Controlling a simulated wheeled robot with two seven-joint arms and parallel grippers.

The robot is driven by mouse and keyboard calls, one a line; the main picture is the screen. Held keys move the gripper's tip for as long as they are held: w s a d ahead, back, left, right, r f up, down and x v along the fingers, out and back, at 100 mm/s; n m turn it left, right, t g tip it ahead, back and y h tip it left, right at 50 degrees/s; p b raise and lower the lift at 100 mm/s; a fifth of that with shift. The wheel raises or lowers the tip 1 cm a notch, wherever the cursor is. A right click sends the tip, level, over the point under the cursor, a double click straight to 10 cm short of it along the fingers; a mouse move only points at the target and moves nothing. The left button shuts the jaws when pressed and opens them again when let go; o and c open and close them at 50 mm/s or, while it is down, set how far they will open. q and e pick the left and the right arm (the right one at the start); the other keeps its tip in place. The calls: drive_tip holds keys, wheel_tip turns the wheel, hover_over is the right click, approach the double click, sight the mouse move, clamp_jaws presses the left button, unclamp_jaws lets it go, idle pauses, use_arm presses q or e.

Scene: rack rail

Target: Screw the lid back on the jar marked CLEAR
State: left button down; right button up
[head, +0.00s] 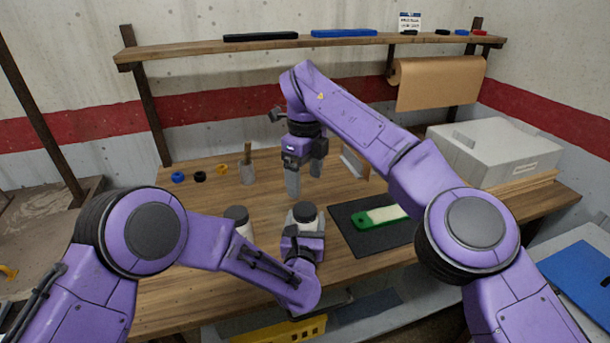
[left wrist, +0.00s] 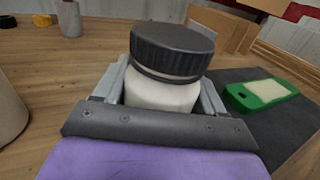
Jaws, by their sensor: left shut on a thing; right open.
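A white jar (left wrist: 160,95) with a black ribbed lid (left wrist: 172,50) stands between the fingers of my left gripper (head: 303,238), which is shut on the jar's body. The lid rests on top of the jar; a thin pale band shows under its rim in the left wrist view, and I cannot tell how tight it is. The lid also shows in the head view (head: 305,211). My right gripper (head: 305,180) is open and empty, fingers down, above and behind the jar. A second jar (head: 244,229) with a dark lid stands to the left. No CLEAR marking is readable.
A dark mat (head: 352,230) with a green-and-white item (head: 381,217) lies right of the jar. A cup holding a brush (head: 247,173) and small coloured rings (head: 199,176) stand at the back left. A large grey box (head: 495,150) stands at right, below the wooden shelf (head: 215,46).

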sight(305, 209)
drive_tip(key=shift+n, duration=0.7)
drive_tip(key=shift+f, duration=4)
